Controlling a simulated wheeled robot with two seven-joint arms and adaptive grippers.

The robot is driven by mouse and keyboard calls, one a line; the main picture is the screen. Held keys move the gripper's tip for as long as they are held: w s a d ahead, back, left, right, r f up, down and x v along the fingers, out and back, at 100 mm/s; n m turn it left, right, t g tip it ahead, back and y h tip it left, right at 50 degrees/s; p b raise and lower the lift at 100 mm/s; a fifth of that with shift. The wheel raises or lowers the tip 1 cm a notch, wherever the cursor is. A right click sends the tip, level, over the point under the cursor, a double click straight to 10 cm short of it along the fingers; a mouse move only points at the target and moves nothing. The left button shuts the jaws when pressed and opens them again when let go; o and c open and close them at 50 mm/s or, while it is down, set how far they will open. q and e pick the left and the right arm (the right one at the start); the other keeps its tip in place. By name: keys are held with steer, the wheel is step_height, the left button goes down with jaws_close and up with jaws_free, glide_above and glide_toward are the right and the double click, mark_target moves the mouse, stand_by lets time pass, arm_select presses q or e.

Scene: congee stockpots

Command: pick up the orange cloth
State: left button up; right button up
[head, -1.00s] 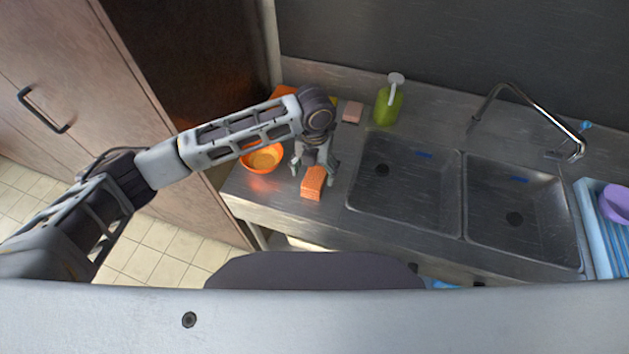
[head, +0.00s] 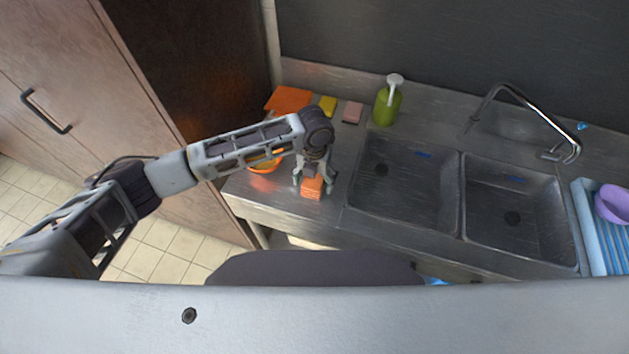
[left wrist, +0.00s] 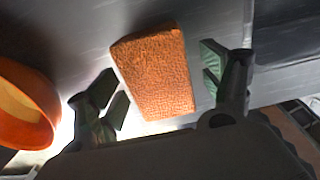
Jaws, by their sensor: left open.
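The orange cloth (head: 312,190) looks like a thick, folded, rough-textured block. It lies on the metal counter left of the sinks in the head view, and it also shows in the left wrist view (left wrist: 158,75). My left gripper (head: 314,184) is open right over it, with one finger on each side. In the left wrist view the cloth lies between the two spread fingers (left wrist: 165,95), with gaps on both sides. The gripper hides the cloth's far part in the head view. My right gripper is not in view.
An orange bowl (head: 264,167) stands just left of the gripper, partly behind my arm. A flat orange piece (head: 288,99), a yellow sponge (head: 328,106), a pink sponge (head: 352,112) and a green bottle (head: 387,105) are at the back. Two sinks (head: 463,195) lie to the right.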

arm_select(q)
steer(key=shift+c, duration=0.3)
steer(key=c, duration=1)
steer(key=shift+r, duration=0.1)
steer(key=shift+c, duration=0.2)
steer(key=shift+r+b, duration=0.8)
steer(key=shift+r, duration=4.15)
steer(key=shift+o, duration=1.3)
steer(key=shift+c, duration=0.8)
steer(key=shift+s+f, duration=0.1)
